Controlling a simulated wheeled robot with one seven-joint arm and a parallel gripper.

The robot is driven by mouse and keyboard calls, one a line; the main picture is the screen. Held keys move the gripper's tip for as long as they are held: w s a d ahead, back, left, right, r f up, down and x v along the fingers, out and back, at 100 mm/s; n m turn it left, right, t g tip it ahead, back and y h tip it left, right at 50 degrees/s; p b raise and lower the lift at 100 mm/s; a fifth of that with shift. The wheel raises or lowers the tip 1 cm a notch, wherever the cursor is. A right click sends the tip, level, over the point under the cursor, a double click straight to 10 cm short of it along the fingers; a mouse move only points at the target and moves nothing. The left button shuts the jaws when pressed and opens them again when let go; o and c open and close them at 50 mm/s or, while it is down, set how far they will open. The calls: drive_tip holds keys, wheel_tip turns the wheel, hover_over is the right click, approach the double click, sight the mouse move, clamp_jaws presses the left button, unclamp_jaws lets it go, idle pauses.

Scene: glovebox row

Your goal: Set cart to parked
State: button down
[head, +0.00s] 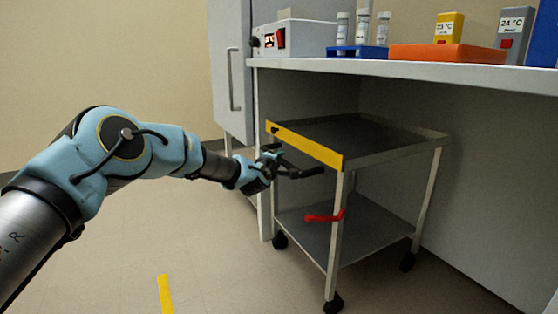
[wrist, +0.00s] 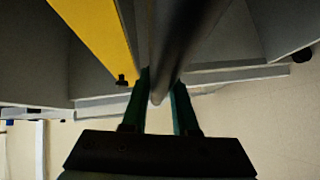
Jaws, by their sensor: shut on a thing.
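The cart (head: 360,136) is a grey two-shelf trolley on black casters, standing upright partly under the bench. A yellow strip (head: 305,146) runs along its near top edge; it also shows in the wrist view (wrist: 100,30). A black bar handle (head: 308,173) sticks out from that side. My gripper (head: 272,160) is at this handle, left of the cart. In the wrist view its green fingers (wrist: 160,85) are shut on the dark bar (wrist: 182,35). A red lever (head: 325,216) sits low at the cart's front leg. The handle's joint to the cart is hidden.
The bench (head: 400,68) above the cart bears a white instrument (head: 300,38), a blue vial rack (head: 357,52) and an orange tray (head: 448,54). A grey cabinet (head: 228,75) stands behind. Yellow tape (head: 165,294) marks the floor at the front; open floor lies left of the cart.

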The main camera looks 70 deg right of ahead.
drive_tip(key=shift+s+r, duration=0.1)
drive_tip(key=shift+s, duration=0.1)
drive_tip(key=c, duration=0.7)
unclamp_jaws()
drive_tip(key=shift+w, duration=0.1)
drive_tip(key=a, duration=0.3)
drive_tip(key=a+r+p, duration=0.1)
drive_tip(key=a, duration=0.3)
drive_tip(key=s+a+p, duration=0.1)
drive_tip(key=a, duration=0.2)
drive_tip(key=shift+s+a+r, duration=0.1)
drive_tip(key=shift+a+r, duration=0.05)
drive_tip(key=shift+a, duration=0.1)
